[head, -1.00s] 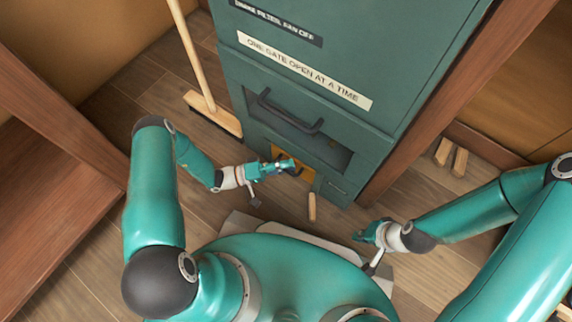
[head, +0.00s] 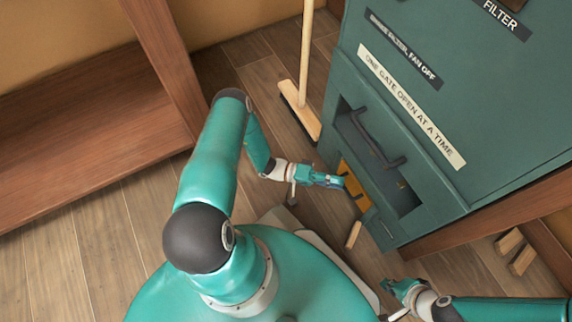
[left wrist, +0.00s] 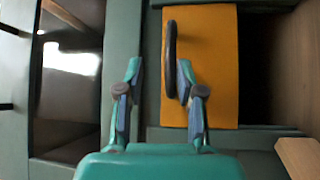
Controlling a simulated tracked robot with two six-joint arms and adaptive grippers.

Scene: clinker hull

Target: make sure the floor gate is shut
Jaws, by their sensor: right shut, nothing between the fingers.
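The floor gate is an orange panel (head: 351,178) low on the green cabinet, with a dark bar handle (left wrist: 171,45) shown in the left wrist view. A dark opening (left wrist: 258,70) shows beside the panel, on its floor side. My left gripper (head: 341,182) is at the panel. In the left wrist view its fingers (left wrist: 160,75) are apart, with the handle between them and closer to the right finger. I cannot tell whether they touch it. My right gripper (head: 384,287) is shut and empty, low over the floor in front of the cabinet.
Above the gate is a recess with a black handle (head: 370,140) and a label reading "ONE GATE OPEN AT A TIME" (head: 412,105). A broom (head: 300,110) stands left of the cabinet. A wood block (head: 353,235) lies in front; two more (head: 515,252) lie at right.

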